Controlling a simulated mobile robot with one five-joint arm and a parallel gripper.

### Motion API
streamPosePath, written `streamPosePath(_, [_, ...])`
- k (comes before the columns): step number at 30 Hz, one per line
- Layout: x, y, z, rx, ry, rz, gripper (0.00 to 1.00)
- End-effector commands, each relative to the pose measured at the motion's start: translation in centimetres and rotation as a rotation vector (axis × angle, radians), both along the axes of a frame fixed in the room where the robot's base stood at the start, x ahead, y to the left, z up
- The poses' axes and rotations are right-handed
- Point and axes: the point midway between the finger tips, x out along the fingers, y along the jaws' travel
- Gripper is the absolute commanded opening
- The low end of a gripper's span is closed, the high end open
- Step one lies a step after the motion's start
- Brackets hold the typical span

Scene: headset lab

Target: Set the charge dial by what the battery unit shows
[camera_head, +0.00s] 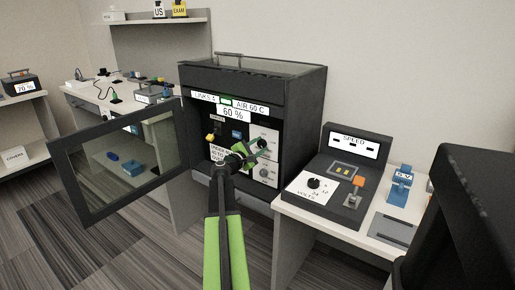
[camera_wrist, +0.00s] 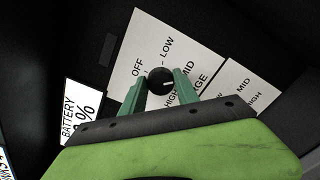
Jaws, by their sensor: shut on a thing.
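In the wrist view the charge dial (camera_wrist: 160,81) is a black knob on a white plate marked OFF, LOW, MID and HIGH. Its short light mark points right, roughly toward MID. My gripper (camera_wrist: 159,87) has its green fingers closed on either side of this knob. In the head view my gripper (camera_head: 249,152) reaches into the open dark cabinet (camera_head: 288,105) and hides much of the dial plate (camera_head: 264,138). A battery unit (camera_head: 20,84) with a display reading 70 % stands at the far left. A BATTERY label (camera_wrist: 80,108) with a partly cut-off % reading shows in the wrist view.
The cabinet's glass door (camera_head: 122,158) stands swung open to the left. The cabinet's upper panel (camera_head: 233,112) reads 60 %, below LINKS and AIR labels. A SPEED console (camera_head: 322,202) with a volts dial is at right, beside a blue device (camera_head: 401,184). A second dial plate (camera_wrist: 246,91) adjoins.

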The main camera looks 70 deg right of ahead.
Motion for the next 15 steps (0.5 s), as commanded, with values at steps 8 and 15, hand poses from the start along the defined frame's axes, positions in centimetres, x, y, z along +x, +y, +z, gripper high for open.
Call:
streamPosePath(8, [0.61, -0.10, 0.10, -0.001, 0.003, 0.015, 0.55])
streamPosePath(15, [0.35, -0.07, 0.04, -0.001, 0.002, 0.011, 0.58])
